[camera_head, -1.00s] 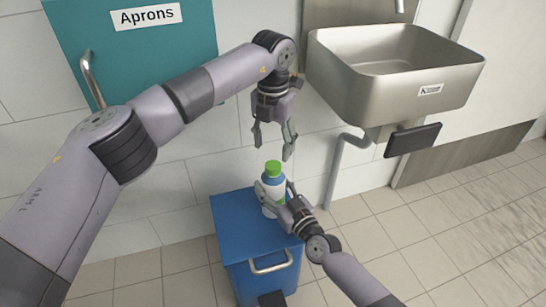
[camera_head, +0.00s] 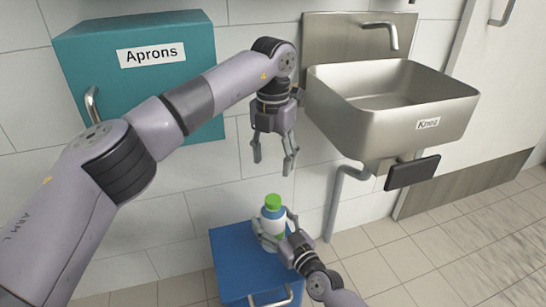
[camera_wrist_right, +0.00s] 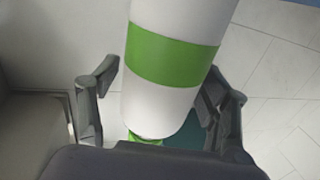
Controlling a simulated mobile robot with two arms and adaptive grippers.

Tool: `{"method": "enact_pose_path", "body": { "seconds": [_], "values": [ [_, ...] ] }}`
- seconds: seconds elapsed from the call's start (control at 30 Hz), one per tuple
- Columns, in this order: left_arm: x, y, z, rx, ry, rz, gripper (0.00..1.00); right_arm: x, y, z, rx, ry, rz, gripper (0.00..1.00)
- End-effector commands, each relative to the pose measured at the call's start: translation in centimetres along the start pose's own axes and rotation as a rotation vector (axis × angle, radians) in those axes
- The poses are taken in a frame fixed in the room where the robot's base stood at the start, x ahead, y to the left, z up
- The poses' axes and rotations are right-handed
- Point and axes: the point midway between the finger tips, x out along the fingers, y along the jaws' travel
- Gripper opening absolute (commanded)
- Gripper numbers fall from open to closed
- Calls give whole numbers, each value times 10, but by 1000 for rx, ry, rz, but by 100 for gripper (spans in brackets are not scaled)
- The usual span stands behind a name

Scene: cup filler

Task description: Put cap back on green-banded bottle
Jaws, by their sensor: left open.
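My left gripper (camera_head: 273,166) is open and empty, fingers pointing down, above the bottle and apart from the cap.
The blue box (camera_head: 228,262) has a handle on its front. A steel sink (camera_head: 400,110) hangs on the wall to the right, with a pipe below. A teal Aprons cabinet (camera_head: 90,55) is at upper left. Tiled floor (camera_head: 430,260) is clear at right.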

Motion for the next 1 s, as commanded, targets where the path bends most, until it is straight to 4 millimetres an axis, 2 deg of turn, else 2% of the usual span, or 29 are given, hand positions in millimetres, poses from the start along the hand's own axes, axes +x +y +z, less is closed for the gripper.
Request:
{"method": "enact_pose_path", "body": {
  "seconds": [0.33, 0.47, 0.57, 0.8, 1.0],
  "values": [
    [0, 0, 0, 0, 0, 0, 56, 0, 0, 0, 0, 0, 0, 77],
    [0, 0, 0, 0, 0, 0, 56, -8, 0, 1, 2, -1, 0, 77],
    [0, 0, 0, 0, 0, 0, 56, -22, 0, 2, 3, -1, 1, 77],
    [0, 0, 0, 0, 0, 0, 56, -74, 0, 2, 0, -4, 0, 77],
    [0, 0, 0, 0, 0, 0, 56, -107, 1, 1, -2, -2, 1, 77]
  ]
}}
